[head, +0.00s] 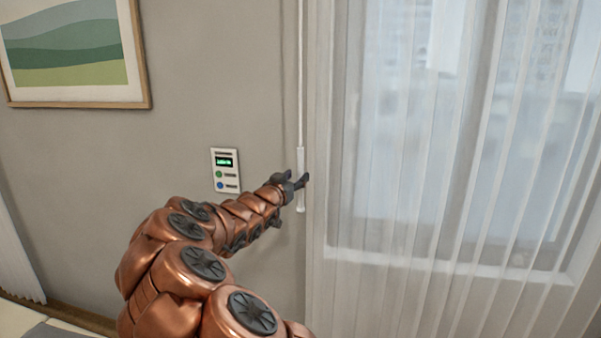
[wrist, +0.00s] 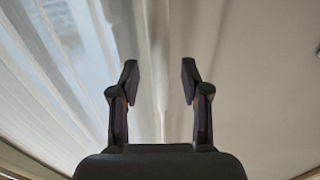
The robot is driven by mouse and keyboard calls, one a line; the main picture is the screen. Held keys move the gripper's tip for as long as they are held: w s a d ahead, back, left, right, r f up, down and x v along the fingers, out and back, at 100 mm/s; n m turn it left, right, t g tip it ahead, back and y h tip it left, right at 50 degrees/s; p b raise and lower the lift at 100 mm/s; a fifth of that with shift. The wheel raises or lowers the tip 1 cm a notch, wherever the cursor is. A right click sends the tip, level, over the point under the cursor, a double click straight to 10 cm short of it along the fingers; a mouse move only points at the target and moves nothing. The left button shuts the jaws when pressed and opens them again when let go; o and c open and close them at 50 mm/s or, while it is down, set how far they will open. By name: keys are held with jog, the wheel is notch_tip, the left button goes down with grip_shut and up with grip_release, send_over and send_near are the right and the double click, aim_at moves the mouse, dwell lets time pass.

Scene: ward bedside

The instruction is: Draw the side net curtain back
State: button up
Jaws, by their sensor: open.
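The sheer white net curtain (head: 400,200) hangs over the window on the right of the head view. It also fills the left of the wrist view (wrist: 60,110). A thin white draw rod (head: 300,90) with a thicker handle (head: 301,205) at its lower end hangs at the curtain's left edge. My gripper (head: 303,178) is at the height of this handle, overlapping it in the head view; I cannot tell whether they touch. In the wrist view my gripper (wrist: 158,85) has its two fingers well apart, with nothing clearly held between them.
A wall panel (head: 226,170) with a green display and buttons is just left of my gripper. A framed landscape picture (head: 75,50) hangs at the upper left. Another pale curtain (head: 15,260) edges the lower left.

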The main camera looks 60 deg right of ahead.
aim_at(299, 175)
jog(key=shift+w+d+p, duration=0.15)
jog(key=shift+d+p, duration=0.15)
jog(key=shift+d, duration=0.65)
jog(key=shift+w+d+p, duration=0.15)
jog(key=shift+d+p, duration=0.1)
jog(key=shift+d, duration=0.7)
grip_shut()
